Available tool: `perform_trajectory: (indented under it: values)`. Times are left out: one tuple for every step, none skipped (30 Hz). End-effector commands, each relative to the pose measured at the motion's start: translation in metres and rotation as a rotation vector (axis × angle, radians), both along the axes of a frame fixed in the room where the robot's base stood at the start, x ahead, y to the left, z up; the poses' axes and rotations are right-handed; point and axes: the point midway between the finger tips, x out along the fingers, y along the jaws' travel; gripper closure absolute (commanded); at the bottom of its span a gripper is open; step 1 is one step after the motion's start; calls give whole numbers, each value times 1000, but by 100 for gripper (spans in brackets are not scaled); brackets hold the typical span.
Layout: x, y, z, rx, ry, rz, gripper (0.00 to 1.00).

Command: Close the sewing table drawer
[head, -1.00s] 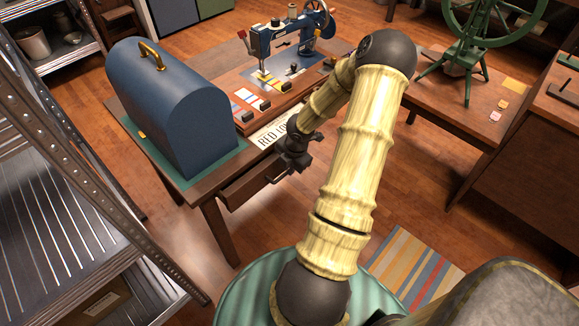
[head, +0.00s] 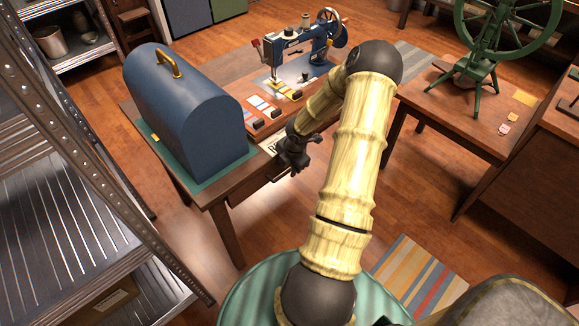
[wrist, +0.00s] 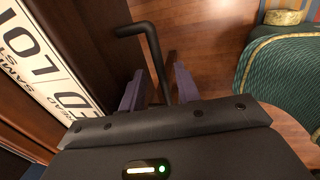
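The sewing table (head: 213,192) is wooden and carries a blue sewing machine (head: 290,50). Its drawer front (wrist: 95,40) shows in the wrist view as a dark brown face. A dark bent bar handle (wrist: 152,50) sticks out from it. My gripper (head: 290,170) is at the table's front edge in the head view. In the wrist view my gripper (wrist: 160,85) has its two purple fingers apart, with the handle bar running between them. A gap shows beside the bar. In the head view the gripper and arm partly hide the drawer, so I cannot tell whether it sits fully flush.
A blue domed case (head: 185,110) stands on the table's left part. A lettered plate (wrist: 45,65) lies by the front edge. A metal shelf (head: 65,215) is close on the left. A table with a green wheel (head: 480,75) stands right. A striped rug (head: 415,275) lies on the floor.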

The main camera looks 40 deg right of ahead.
Motion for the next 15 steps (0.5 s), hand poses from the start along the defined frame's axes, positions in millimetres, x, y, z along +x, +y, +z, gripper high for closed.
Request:
perform_trajectory:
  values:
    - [0, 0, 0, 0, 0, 0, 67]
    - [0, 0, 0, 0, 0, 0, 67]
    - [0, 0, 0, 0, 0, 0, 67]
    - [0, 0, 0, 0, 0, 0, 67]
    - [0, 0, 0, 0, 0, 0, 67]
    - [0, 0, 1, 0, 0, 0, 67]
    - [0, 0, 2, 0, 0, 0, 67]
    - [-1, 0, 4, 0, 0, 0, 67]
    - [-1, 0, 7, 0, 0, 0, 67]
    - [-2, 0, 10, 0, 0, 1, 67]
    - [-2, 0, 13, 0, -1, 1, 67]
    - [-3, 0, 19, 0, -1, 0, 67]
    - [-4, 0, 24, -1, -1, 0, 67]
    - [-5, -1, 29, -1, -1, 1, 67]
    - [-7, -1, 36, -1, -1, -1, 67]
